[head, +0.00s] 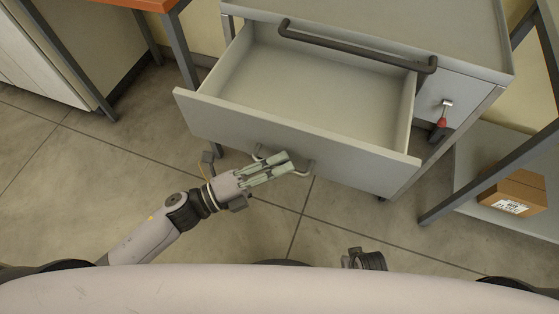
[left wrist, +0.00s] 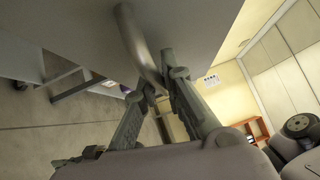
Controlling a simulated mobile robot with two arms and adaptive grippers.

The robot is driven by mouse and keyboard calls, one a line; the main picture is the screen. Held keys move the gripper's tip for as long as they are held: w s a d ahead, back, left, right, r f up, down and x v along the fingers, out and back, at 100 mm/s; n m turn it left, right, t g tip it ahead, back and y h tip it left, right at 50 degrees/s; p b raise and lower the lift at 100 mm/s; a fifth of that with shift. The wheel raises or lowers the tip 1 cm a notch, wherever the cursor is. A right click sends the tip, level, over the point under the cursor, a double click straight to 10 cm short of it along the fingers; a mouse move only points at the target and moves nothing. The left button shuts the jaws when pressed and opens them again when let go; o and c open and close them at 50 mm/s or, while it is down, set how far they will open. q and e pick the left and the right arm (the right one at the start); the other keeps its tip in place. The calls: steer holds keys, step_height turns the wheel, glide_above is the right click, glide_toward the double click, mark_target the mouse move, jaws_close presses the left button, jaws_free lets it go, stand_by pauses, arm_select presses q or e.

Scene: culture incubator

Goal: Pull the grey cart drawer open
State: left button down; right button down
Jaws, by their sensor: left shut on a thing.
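The grey cart (head: 455,65) stands at the upper right in the head view. Its drawer (head: 330,140) is pulled well out, and its inside is empty. A bar handle sits on the drawer front (head: 215,120). My left gripper (head: 285,161) is at this handle (head: 305,170), shut on it, and hides its middle part. In the left wrist view the handle (left wrist: 138,40) runs down between the two fingers (left wrist: 152,100). Part of my right arm shows at the bottom of the head view, but its fingers cannot be made out.
A dark push bar (head: 350,50) runs along the cart's top. A key with a red tag (head: 441,122) hangs on the cart front. A cardboard box (head: 513,193) lies on a shelf at the right. The tiled floor (head: 100,180) at the left is clear.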

arm_select(q)
steer(key=shift+f, duration=0.1)
steer(key=c, duration=1.7)
jaws_free()
steer(key=v, duration=1.2)
